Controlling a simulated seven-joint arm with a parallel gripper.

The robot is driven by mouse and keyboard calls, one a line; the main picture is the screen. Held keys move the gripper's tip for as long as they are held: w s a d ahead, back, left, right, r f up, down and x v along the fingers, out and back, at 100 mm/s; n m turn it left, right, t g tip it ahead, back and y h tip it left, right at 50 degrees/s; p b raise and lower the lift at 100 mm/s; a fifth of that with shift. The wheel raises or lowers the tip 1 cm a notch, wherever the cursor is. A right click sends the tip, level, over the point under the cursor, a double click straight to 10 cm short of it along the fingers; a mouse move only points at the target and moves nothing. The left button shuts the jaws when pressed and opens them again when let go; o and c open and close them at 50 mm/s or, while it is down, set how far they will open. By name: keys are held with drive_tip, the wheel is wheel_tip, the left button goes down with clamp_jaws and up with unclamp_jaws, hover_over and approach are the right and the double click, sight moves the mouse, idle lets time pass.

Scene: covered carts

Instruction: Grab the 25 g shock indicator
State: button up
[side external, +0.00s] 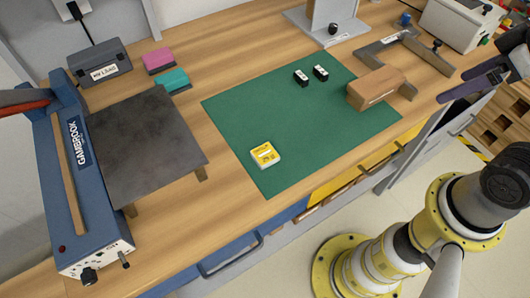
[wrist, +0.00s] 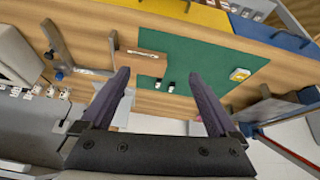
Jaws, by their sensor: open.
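No label that I can read names the shock indicator. A small yellow-and-white square piece (side external: 264,154) lies near the front left of the green mat (side external: 240,115); it also shows in the wrist view (wrist: 240,75). Two small black blocks with white tops stand near the mat's back edge, a left one (side external: 301,78) and a right one (side external: 320,73). Both black blocks also show between my fingers in the wrist view. My gripper (wrist: 155,69) has its purple fingers wide apart, with nothing between them. It hangs above the right end of the bench, away from these pieces.
A wooden block (side external: 377,87) stands on the mat's right edge, with a grey angled bracket (side external: 410,45) behind it. A dark plate on legs (side external: 145,145) and a blue sealer (side external: 75,170) stand left. Pink (side external: 159,61) and teal (side external: 174,80) pieces lie behind. The mat's middle is clear.

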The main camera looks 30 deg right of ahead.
drive_tip(key=w+a+r+n+g+y, duration=0.1)
drive_tip(key=w+a+r+n, duration=0.35)
drive_tip(key=w, duration=0.25)
drive_tip(key=w+a+r+n+g, duration=0.1)
drive_tip(key=w+a+r+n, duration=0.25)
drive_tip(key=w+n, duration=0.2)
drive_tip(key=n+g+h, duration=0.1)
drive_tip(key=n+g, duration=0.2)
drive_tip(key=n, duration=0.4)
hover_over(264, 154)
drive_tip(key=f, duration=2)
drive_tip(key=shift+w+d+f, duration=0.1)
drive_tip(key=shift+w, duration=0.15)
drive_tip(key=shift+s+a+f, duration=0.1)
drive_tip(key=shift+s+f, duration=0.05)
drive_tip(key=shift+f, duration=1.35)
drive_tip(key=shift+s+a+f, duration=0.1)
drive_tip(key=shift+f, duration=1.35)
drive_tip(key=shift+c, duration=0.2)
